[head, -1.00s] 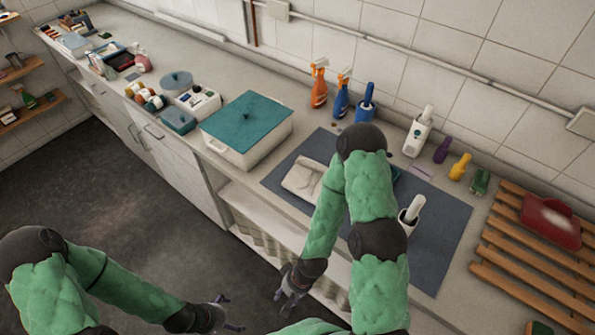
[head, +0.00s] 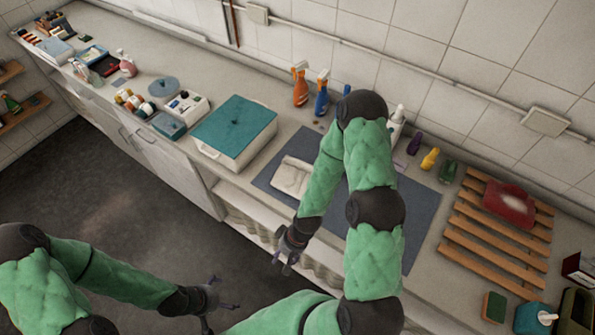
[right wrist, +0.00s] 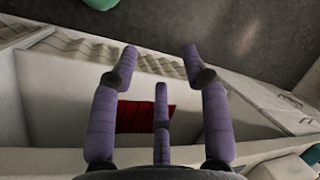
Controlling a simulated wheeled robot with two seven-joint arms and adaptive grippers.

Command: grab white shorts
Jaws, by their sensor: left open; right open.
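A folded white cloth (head: 291,176), which looks like the white shorts, lies on the dark grey mat (head: 420,205) on the counter. My right arm hides part of the mat and may cover the cloth's right edge. My right gripper (head: 282,264) is open and empty, in front of the counter's front edge, apart from the cloth. In the right wrist view its purple fingers (right wrist: 160,65) are spread, with no white cloth between them. My left gripper (head: 222,300) is open and empty, low over the dark floor, away from the counter.
A white bin with teal lid (head: 235,125) stands left of the mat. Orange (head: 300,86) and blue (head: 321,95) spray bottles stand behind. A wooden rack (head: 490,235) with a red dustpan-like object (head: 509,204) is at right. A red item (right wrist: 140,117) shows in the right wrist view.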

